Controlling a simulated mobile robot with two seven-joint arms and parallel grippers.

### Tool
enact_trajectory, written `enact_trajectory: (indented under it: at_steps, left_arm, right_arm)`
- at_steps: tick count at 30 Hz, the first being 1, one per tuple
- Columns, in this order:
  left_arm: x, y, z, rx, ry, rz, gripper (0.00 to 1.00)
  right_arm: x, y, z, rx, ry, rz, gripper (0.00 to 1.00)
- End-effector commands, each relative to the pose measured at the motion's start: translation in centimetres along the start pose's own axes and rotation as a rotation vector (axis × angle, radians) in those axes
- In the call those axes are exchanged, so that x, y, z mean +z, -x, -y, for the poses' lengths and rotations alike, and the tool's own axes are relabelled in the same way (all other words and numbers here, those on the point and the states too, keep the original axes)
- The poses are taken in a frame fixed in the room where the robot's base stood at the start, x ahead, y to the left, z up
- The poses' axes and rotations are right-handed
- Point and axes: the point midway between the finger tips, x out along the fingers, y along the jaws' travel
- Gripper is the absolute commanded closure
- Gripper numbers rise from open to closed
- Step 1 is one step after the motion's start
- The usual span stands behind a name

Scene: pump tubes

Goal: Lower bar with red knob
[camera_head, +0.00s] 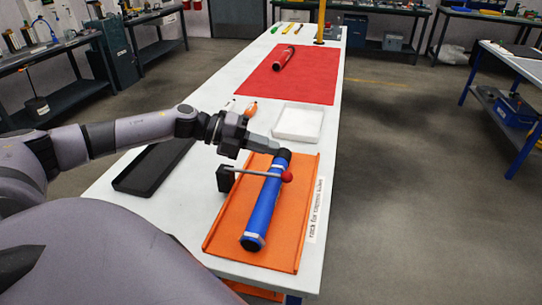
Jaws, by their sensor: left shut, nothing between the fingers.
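The bar (255,173) is a thin grey rod with a red knob (287,176) at its right end. Its left end meets a black block (225,178) at the left edge of the orange rack (225,219). The bar crosses over a blue tube (263,211) with black ends that lies lengthwise in the rack. My left gripper (277,151) is shut and empty, just beyond the bar, near the tube's far black end. Whether it touches the tube cannot be told. My right gripper is out of view.
A white tray (312,137) stands beyond the rack and a black tray (137,187) lies to its left. Farther back, a red mat (312,87) bears another tube (283,57). An orange-tipped item (251,108) lies near the white tray. Bare white tabletop shows around them.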

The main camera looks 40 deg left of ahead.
Motion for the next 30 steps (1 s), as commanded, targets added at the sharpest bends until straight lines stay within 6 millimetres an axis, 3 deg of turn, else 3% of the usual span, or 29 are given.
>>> enact_trajectory:
  at_steps: [6,12,30]
  left_arm:
    - [-0.3,2.5,2.7,0.002,-0.002,-0.001,1.0]
    - [-0.4,3.7,4.0,0.001,-0.001,-0.001,1.0]
    - [-0.4,4.0,4.5,-0.001,0.001,-0.001,1.0]
  right_arm:
    - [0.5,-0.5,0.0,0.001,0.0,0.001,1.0]
    - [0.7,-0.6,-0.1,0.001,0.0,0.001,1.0]
    - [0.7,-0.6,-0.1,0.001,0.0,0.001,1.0]
